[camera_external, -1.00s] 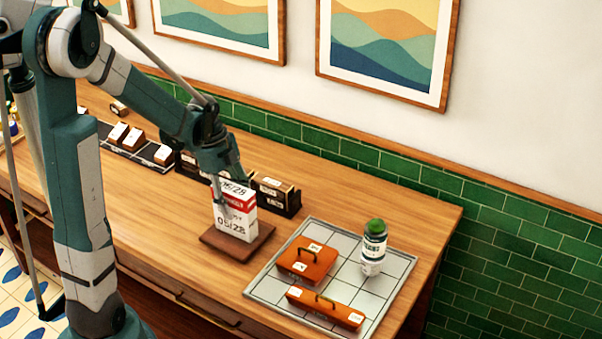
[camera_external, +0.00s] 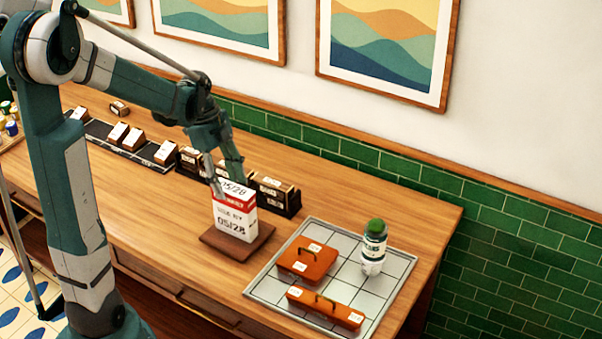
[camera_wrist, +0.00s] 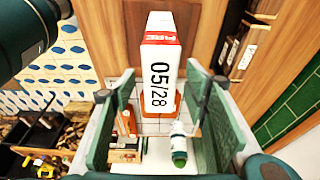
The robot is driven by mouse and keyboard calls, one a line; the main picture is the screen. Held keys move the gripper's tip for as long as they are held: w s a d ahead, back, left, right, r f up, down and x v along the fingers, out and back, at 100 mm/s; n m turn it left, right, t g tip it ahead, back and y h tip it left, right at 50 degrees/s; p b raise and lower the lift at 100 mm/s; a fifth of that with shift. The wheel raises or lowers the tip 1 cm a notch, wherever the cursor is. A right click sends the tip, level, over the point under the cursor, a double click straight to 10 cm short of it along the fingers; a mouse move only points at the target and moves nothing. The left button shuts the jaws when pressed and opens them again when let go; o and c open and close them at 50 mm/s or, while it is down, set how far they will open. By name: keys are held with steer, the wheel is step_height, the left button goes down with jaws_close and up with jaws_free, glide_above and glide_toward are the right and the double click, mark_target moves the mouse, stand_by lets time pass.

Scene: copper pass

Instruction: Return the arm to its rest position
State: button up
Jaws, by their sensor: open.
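My gripper (camera_external: 222,176) is open just above the white and red carton (camera_external: 236,216) marked 05/28. The carton stands upright on a brown square board (camera_external: 257,244). In the wrist view, the gripper's two green fingers (camera_wrist: 162,115) are spread wide, and the carton (camera_wrist: 160,75) shows beyond and between them. The gripper holds nothing. Whether a fingertip still touches the carton cannot be told.
A grey tiled tray (camera_external: 397,275) holds two orange cases (camera_external: 306,262) (camera_external: 326,307) and a green-capped white bottle (camera_external: 373,247). Black holders with labelled blocks (camera_external: 274,196) stand behind the carton. A dark rail with small blocks (camera_external: 133,140) lies left. The wooden counter's front is clear.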

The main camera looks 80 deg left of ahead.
stand_by(0.4)
steer(key=shift+s+a+r+n+y, duration=0.55)
steer(key=shift+s+a+r, duration=0.3)
steer(key=shift+s+r, duration=0.2)
steer(key=w+d+r+n+y+b, duration=0.1)
steer(key=w+d, duration=0.2)
steer(key=d, duration=0.4)
steer(key=w+d+r+n+t+b, duration=0.1)
steer(key=w+d+r, duration=0.15)
steer(key=d, duration=0.45)
steer(key=w+d+n+y, duration=0.1)
steer(key=w+d+n, duration=0.15)
steer(key=d, duration=0.45)
steer(key=s+d+n+t+b, duration=0.2)
steer(key=d+n+t+b, duration=0.1)
steer(key=d, duration=2.1)
steer(key=shift+d+r+t+h, duration=0.2)
steer(key=shift+r+t+h, duration=0.2)
steer(key=shift+t+h, duration=0.1)
